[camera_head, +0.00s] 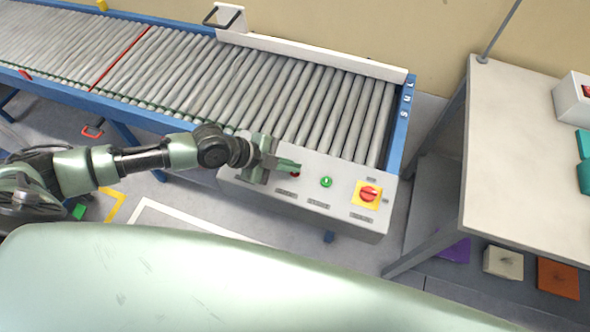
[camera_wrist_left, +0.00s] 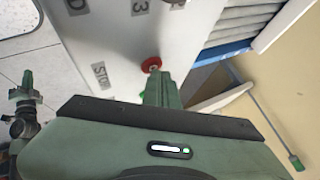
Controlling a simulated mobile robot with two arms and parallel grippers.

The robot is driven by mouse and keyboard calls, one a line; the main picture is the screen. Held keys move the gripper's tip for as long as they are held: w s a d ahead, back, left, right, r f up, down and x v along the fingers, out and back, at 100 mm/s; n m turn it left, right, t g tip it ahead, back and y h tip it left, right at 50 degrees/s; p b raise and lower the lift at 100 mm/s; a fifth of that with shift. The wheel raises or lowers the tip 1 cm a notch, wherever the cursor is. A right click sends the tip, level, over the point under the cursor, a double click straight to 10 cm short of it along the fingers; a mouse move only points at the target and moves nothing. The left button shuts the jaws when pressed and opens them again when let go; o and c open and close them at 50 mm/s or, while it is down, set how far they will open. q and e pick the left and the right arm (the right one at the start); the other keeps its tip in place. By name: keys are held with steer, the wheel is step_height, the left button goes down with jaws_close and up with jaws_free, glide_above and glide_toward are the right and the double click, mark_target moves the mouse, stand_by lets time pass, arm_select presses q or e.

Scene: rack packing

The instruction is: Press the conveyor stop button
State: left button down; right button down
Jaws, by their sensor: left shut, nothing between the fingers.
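The grey control box (camera_head: 340,215) stands at the conveyor's near right end. Its red stop button (camera_head: 295,174) is mostly hidden by my left gripper in the head view. The button also shows in the left wrist view (camera_wrist_left: 151,65), just beyond the fingertips, with a partly visible STOP label beside it. My left gripper (camera_head: 297,167) is shut and empty, its tips right at the red button. I cannot tell whether they touch it. What looks like my right gripper (camera_wrist_left: 25,94) shows small in the left wrist view; its jaws are unclear.
A green button (camera_head: 326,182) and a red rotary switch (camera_head: 368,193) on a yellow plate sit right of the red button. The roller conveyor (camera_head: 300,100) runs behind the box. A grey table (camera_head: 525,160) stands at right, with coloured blocks on the shelf below.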

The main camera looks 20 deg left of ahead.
arm_select(q)
steer(key=shift+f, duration=0.2)
steer(key=shift+r, duration=0.1)
steer(key=shift+r+p, duration=0.5)
steer(key=shift+r, duration=0.25)
step_height(320, 180, up, 5)
steer(key=p, duration=0.4)
stand_by(0.5)
stand_by(0.5)
